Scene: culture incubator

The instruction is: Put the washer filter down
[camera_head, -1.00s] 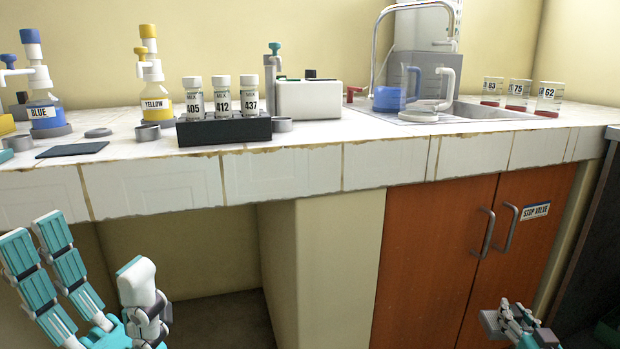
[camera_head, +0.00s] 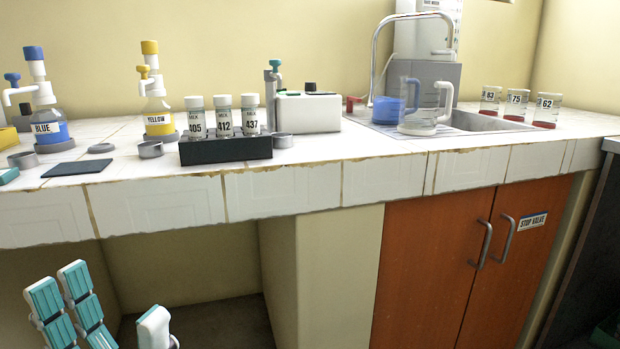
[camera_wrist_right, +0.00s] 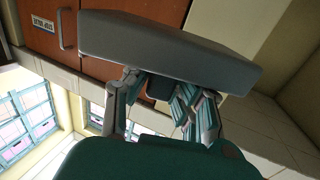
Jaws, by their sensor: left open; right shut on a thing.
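In the right wrist view, my right gripper (camera_wrist_right: 160,95) is shut on a thick grey slab-like piece (camera_wrist_right: 165,48), which I take to be the washer filter. The gripper's fingers hide part of it. It is held in front of the red-brown cabinet doors, with no surface seen touching it. My right gripper does not show in the head view now. My left gripper (camera_head: 112,312) is open and empty at the lower left of the head view, below the counter's front edge.
The tiled counter (camera_head: 300,205) holds a blue bottle (camera_head: 47,128), a yellow bottle (camera_head: 158,117), a black rack (camera_head: 225,150) with milk vials, a white device (camera_head: 308,112), a clear jug (camera_head: 420,108) by the sink and several red-bottomed cups (camera_head: 545,108). Cabinet doors (camera_head: 425,270) are closed.

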